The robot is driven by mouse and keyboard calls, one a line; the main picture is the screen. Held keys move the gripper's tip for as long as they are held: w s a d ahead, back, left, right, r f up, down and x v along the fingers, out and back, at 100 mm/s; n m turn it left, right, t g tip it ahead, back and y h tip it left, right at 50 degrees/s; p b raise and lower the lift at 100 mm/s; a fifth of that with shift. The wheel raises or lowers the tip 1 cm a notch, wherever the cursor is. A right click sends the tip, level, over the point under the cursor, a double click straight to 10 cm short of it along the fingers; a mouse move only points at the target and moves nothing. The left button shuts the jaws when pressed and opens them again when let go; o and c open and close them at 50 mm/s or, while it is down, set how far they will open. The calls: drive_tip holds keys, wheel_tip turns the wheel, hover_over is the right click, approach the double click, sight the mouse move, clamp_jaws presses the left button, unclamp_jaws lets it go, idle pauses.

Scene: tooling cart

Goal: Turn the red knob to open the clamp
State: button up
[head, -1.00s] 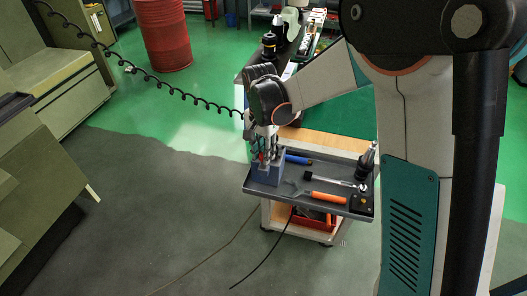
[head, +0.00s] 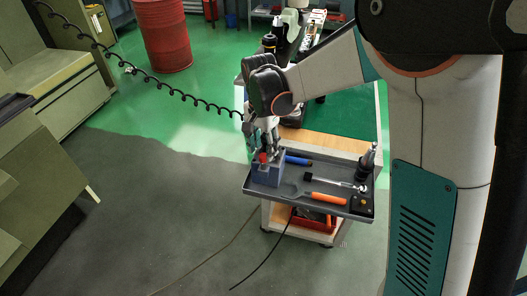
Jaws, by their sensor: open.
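The red knob (head: 263,157) shows as a small red spot on top of the blue clamp (head: 266,177), at the left end of the cart's grey tray. My gripper (head: 262,150) points down at the knob from above, with its fingers close around or just above it. It is open. The picture is too small to tell whether the fingers touch the knob. The clamp's jaw opening cannot be made out.
The grey tray (head: 312,205) also holds a blue-handled tool (head: 298,160), a hammer (head: 335,182), an orange-handled tool (head: 326,199) and a dark upright tool (head: 366,163). A red bin (head: 310,217) sits on the shelf below. A coiled black cable hangs behind to the left.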

sight(262, 154)
wheel_tip(262, 154, up, 9)
drive_tip(key=shift+w+a+r, duration=0.15)
drive_tip(key=shift+a, duration=0.05)
idle(0.3)
